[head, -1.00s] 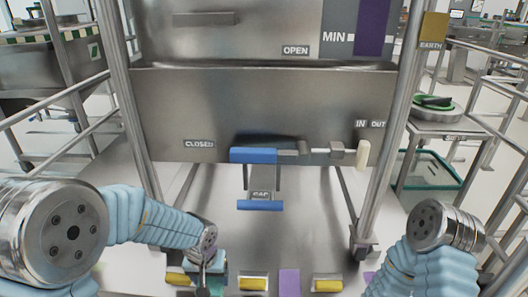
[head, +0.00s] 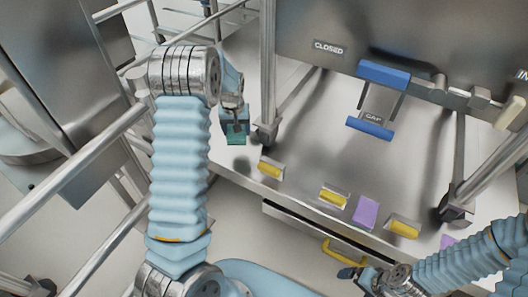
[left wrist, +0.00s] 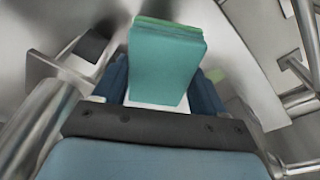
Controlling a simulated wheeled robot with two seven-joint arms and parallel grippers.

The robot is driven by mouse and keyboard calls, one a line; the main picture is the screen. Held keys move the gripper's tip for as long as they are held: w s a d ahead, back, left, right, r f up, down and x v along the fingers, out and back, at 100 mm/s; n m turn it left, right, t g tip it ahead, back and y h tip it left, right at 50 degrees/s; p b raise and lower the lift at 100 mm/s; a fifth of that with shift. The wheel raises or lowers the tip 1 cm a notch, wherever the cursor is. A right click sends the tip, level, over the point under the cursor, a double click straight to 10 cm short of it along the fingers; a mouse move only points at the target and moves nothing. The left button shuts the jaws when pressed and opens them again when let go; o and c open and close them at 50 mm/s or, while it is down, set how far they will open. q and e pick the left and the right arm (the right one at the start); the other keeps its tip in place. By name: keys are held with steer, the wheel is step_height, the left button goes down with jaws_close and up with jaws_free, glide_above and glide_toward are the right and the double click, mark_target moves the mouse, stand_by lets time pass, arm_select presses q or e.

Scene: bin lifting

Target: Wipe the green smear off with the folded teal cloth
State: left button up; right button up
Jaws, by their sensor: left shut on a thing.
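My left gripper (head: 235,118) is shut on the folded teal cloth (head: 236,136), near the left post of the steel frame, over the left part of the steel table. In the left wrist view the teal cloth (left wrist: 165,62) sticks out between the blue fingers (left wrist: 160,90). I cannot make out the smear in the head view. My right gripper (head: 352,273) is low, near a yellow drawer handle; its opening is unclear.
Several yellow-marked blocks (head: 334,196) and a purple pad (head: 366,211) lie along the table's front edge. A blue-handled flap marked GAP (head: 374,118) hangs under the steel bin (head: 400,40). Steel posts and rails (head: 70,165) crowd the left. The table's middle is clear.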

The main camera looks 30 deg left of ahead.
arm_select(q)
steer(key=a+n+b, duration=0.2)
steer(key=a+n, duration=0.1)
steer(key=a, duration=1.4)
steer(key=f+b, duration=0.1)
steer(key=f, duration=0.1)
steer(key=f+b, duration=0.3)
steer(key=f, duration=0.1)
steer(key=shift+a+f+b, duration=0.15)
steer(key=shift+a+b, duration=0.15)
steer(key=shift+a, duration=0.05)
steer(key=shift+f, duration=0.15)
steer(key=shift+f+b, duration=0.6)
steer(key=shift+f, duration=0.4)
steer(key=shift+s+d+r, duration=0.1)
steer(key=shift+d, duration=1.95)
steer(key=shift+a, duration=0.15)
